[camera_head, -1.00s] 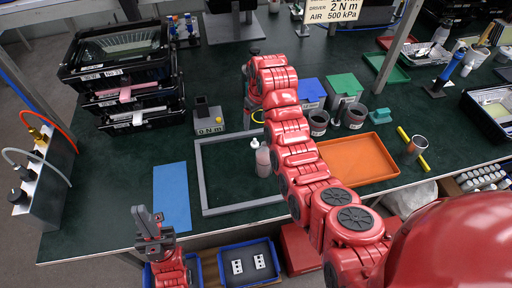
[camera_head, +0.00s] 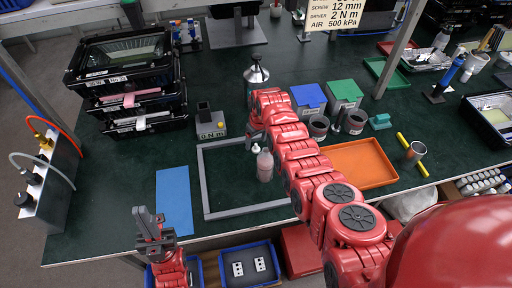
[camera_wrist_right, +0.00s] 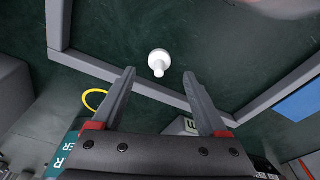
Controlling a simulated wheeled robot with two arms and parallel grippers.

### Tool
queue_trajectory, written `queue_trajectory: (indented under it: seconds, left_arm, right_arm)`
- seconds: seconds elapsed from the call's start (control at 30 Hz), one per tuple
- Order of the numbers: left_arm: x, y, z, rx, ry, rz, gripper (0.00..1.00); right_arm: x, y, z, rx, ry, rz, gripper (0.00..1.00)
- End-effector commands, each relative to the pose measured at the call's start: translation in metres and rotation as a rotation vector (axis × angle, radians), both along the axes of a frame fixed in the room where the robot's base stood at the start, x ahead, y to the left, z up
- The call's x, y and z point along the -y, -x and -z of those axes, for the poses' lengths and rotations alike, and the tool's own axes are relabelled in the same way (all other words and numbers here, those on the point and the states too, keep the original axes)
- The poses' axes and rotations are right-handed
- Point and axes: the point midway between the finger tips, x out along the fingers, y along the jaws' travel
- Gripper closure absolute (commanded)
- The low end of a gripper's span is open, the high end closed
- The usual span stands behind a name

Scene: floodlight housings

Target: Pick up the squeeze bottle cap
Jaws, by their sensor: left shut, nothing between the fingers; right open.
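The squeeze bottle (camera_head: 265,168) stands upright inside the grey frame in the head view. Its white cap (camera_head: 256,148) with a narrow nozzle is on top. In the right wrist view I see the white cap (camera_wrist_right: 159,60) from above, just beyond the fingertips and roughly centred between them. My right gripper (camera_wrist_right: 159,76) is open and empty. In the head view it is mostly hidden behind my own red arm, close to the cap. My left gripper (camera_head: 147,213) is shut and empty near the table's front edge, left of the frame.
The grey frame (camera_head: 207,190) surrounds the bottle. A blue mat (camera_head: 174,200) lies to its left and an orange tray (camera_head: 360,162) to its right. A grey "0 N m" block (camera_head: 210,124) and a metal dispenser (camera_head: 256,74) stand behind. A yellow ring (camera_wrist_right: 88,100) shows in the wrist view.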

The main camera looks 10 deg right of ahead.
Motion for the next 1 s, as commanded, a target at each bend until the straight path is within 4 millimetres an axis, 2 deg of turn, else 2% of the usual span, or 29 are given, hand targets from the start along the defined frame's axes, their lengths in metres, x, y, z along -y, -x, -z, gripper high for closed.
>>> queue_trajectory:
  seconds: [0.1,0.17,0.33,0.7,1.0]
  left_arm:
    - [0.0,0.0,-0.003,0.0,0.0,0.0,1.0]
    - [0.0,0.0,0.006,0.0,0.0,0.0,1.0]
    - [0.0,0.0,0.014,0.0,0.0,0.0,1.0]
    - [0.0,0.0,0.015,0.0,0.0,0.0,1.0]
    - [0.0,0.0,0.015,0.0,0.0,0.0,1.0]
  right_arm:
    - [0.002,0.001,0.008,-0.005,0.001,0.001,0.24]
    - [0.001,0.0,0.019,-0.008,0.002,-0.001,0.24]
    - [0.0,-0.002,0.029,-0.006,0.001,-0.001,0.24]
    - [0.0,-0.003,0.03,-0.002,0.0,0.001,0.24]
    - [0.0,-0.003,0.03,-0.002,0.0,0.001,0.78]
